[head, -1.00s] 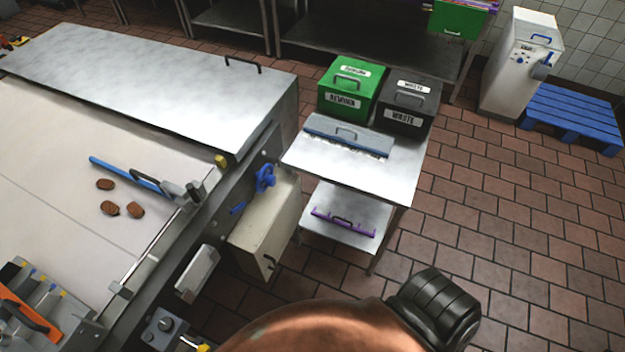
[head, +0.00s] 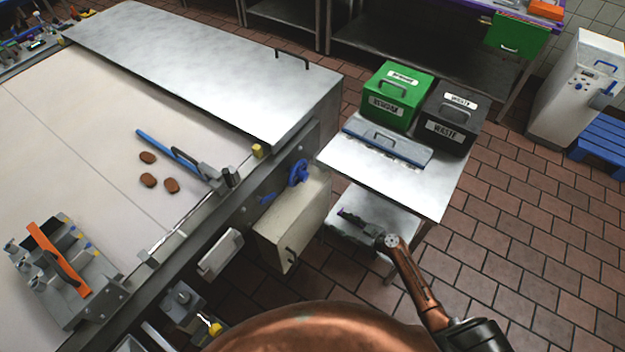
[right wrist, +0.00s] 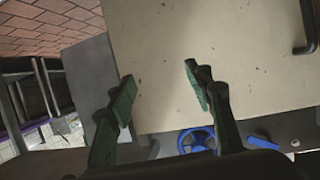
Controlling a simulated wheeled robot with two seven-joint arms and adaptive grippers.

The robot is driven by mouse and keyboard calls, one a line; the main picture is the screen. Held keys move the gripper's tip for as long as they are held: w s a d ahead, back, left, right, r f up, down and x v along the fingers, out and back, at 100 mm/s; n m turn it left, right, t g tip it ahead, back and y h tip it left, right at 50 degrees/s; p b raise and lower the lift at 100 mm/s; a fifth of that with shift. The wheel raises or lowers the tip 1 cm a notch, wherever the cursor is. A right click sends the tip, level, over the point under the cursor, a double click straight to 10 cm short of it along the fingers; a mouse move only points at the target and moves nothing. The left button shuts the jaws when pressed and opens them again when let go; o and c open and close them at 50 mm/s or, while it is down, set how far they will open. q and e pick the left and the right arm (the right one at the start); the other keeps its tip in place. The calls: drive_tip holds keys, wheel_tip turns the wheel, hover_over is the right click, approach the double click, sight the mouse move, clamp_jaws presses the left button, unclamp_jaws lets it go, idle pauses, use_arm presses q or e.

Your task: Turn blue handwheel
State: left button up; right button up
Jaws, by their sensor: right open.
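The blue handwheel (head: 298,173) is mounted on the dark side frame of the conveyor machine, above a cream cabinet (head: 290,225). It also shows at the bottom of the right wrist view (right wrist: 197,131), partly hidden by my gripper. My right gripper (head: 358,221) is to the right of the cabinet and below the wheel in the head view, apart from the wheel. In the right wrist view its two green-padded fingers (right wrist: 160,88) are spread and empty, with the cream cabinet face beyond them. My left gripper is not in view.
A small blue lever (head: 267,198) sits left of the wheel. A steel side table (head: 440,185) with green (head: 400,92) and black bins (head: 450,118) stands to the right, its lower shelf behind my gripper.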

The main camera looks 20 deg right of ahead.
sight(307, 178)
drive_tip(key=w+a+r+n+t+y, duration=0.1)
drive_tip(key=w+a+r+n+y, duration=0.15)
drive_tip(key=r, duration=0.65)
drive_tip(key=w+a+r+n+t+y, duration=0.1)
drive_tip(key=w+a+r+y, duration=0.15)
drive_tip(key=r, duration=0.65)
drive_tip(key=shift+h, duration=0.4)
drive_tip(key=x, duration=0.4)
drive_tip(key=r+p+x, duration=0.1)
drive_tip(key=x, duration=0.1)
drive_tip(key=shift+w+a+r, duration=0.1)
drive_tip(key=shift+w+a, duration=0.15)
drive_tip(key=shift+w, duration=0.05)
drive_tip(key=shift+w+a, duration=0.3)
drive_tip(key=shift+w, duration=0.1)
drive_tip(key=c, duration=1.2)
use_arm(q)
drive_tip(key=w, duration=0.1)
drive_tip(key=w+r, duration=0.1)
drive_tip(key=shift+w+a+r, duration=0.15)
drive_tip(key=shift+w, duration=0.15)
use_arm(e)
drive_tip(key=shift+o, duration=0.2)
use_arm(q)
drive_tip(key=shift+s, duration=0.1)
